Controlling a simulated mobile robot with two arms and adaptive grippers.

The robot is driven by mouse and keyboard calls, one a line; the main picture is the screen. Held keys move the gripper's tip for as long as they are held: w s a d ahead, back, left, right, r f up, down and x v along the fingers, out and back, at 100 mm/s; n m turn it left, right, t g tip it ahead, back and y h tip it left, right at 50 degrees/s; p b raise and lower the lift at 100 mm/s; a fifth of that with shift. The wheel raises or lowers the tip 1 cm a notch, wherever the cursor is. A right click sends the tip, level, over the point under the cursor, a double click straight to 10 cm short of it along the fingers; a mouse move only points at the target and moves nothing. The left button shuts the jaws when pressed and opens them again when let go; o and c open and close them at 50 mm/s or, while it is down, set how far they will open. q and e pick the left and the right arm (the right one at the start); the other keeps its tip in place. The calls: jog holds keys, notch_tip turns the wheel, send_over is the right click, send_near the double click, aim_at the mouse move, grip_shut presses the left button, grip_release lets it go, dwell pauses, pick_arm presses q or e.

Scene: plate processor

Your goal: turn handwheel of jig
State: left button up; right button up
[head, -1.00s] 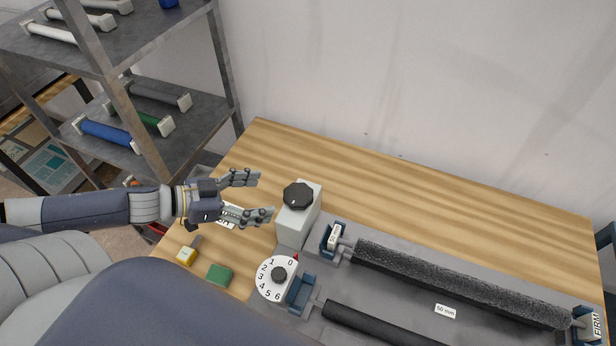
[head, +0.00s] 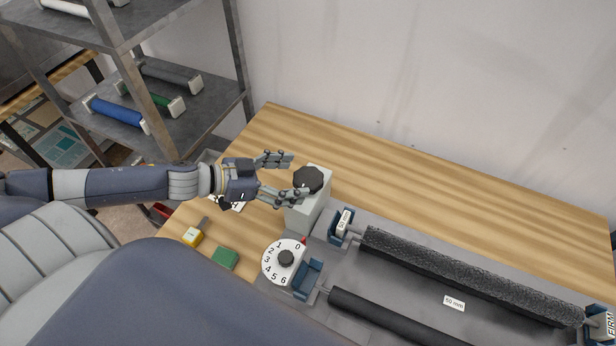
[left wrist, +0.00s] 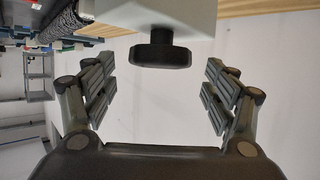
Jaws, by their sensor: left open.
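The jig (head: 400,311) lies on the wooden bench with a dark textured roller (head: 470,275) and a smooth black roller (head: 385,318). A white dial numbered 0 to 6 (head: 270,264) with a black knob stands in front of the box. My right gripper is out of view.
A metal shelf (head: 95,100) with coloured rollers stands at the left. The bench behind the jig (head: 420,175) is clear.

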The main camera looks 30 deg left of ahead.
aim_at(306, 177)
pick_arm(q)
jog(key=shift+x, duration=1.2)
jog(key=shift+w+d+f+p, duration=0.15)
jog(key=shift+w+d+p, duration=0.2)
jog(key=shift+w, duration=0.15)
jog(key=shift+w+d+f, duration=0.3)
jog(key=shift+w+d, duration=0.05)
jog(key=shift+d, duration=0.05)
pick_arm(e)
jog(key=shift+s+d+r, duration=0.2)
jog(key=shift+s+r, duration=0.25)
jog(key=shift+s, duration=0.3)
pick_arm(q)
jog(key=c, duration=1.1)
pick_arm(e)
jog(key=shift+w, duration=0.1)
